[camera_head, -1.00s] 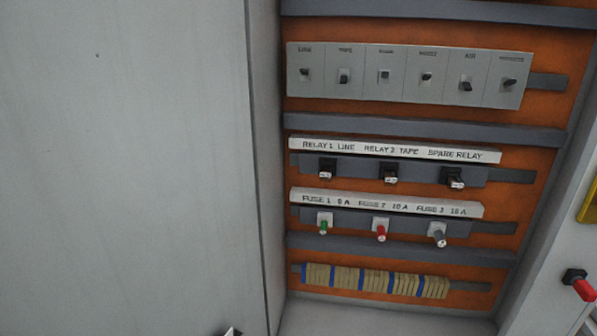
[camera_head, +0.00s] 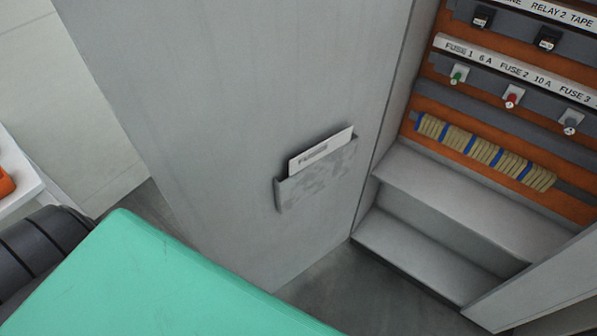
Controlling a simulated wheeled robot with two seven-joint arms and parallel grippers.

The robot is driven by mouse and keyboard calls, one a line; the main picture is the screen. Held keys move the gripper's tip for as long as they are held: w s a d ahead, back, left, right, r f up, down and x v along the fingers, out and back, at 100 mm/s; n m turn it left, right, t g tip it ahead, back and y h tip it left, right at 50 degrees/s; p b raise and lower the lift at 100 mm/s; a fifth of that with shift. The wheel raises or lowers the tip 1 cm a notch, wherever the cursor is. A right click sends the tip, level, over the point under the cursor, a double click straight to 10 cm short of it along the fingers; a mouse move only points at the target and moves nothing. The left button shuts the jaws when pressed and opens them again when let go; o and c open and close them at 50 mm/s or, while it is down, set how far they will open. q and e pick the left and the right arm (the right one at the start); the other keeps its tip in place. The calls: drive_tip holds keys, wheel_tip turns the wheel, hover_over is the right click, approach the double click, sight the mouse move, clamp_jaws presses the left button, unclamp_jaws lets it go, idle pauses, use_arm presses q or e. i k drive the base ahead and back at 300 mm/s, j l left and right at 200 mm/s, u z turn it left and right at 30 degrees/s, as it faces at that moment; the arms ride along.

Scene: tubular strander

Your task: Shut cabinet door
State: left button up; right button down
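The grey cabinet door (camera_head: 240,90) stands open to the left of the cabinet, its inner face toward me. A document pocket (camera_head: 315,178) with a white card (camera_head: 320,150) in it is fixed low on that face. The open cabinet (camera_head: 450,205) is at the right, with its orange back panel (camera_head: 425,116) and fuses in view. Neither of my grippers is in view.
A teal surface (camera_head: 150,285) fills the lower left foreground, beside a dark ribbed cylinder (camera_head: 40,250). A white table or shelf edge (camera_head: 20,180) with an orange object (camera_head: 5,183) is at the far left. Grey floor (camera_head: 350,290) shows below the door and cabinet.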

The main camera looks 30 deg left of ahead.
sight(215, 100)
drive_tip(key=k+j+z, duration=0.3)
drive_tip(key=k+j, duration=0.15)
drive_tip(key=k+j+z, duration=0.3)
drive_tip(key=j+z, duration=0.25)
drive_tip(key=j, duration=0.65)
drive_tip(key=j+z, duration=0.25)
drive_tip(key=j, duration=0.65)
drive_tip(key=k+j+z, duration=0.1)
drive_tip(key=j+z, duration=0.15)
drive_tip(key=j, duration=0.6)
drive_tip(key=k+l, duration=0.1)
drive_tip(key=k+l+z, duration=0.1)
drive_tip(key=l, duration=0.25)
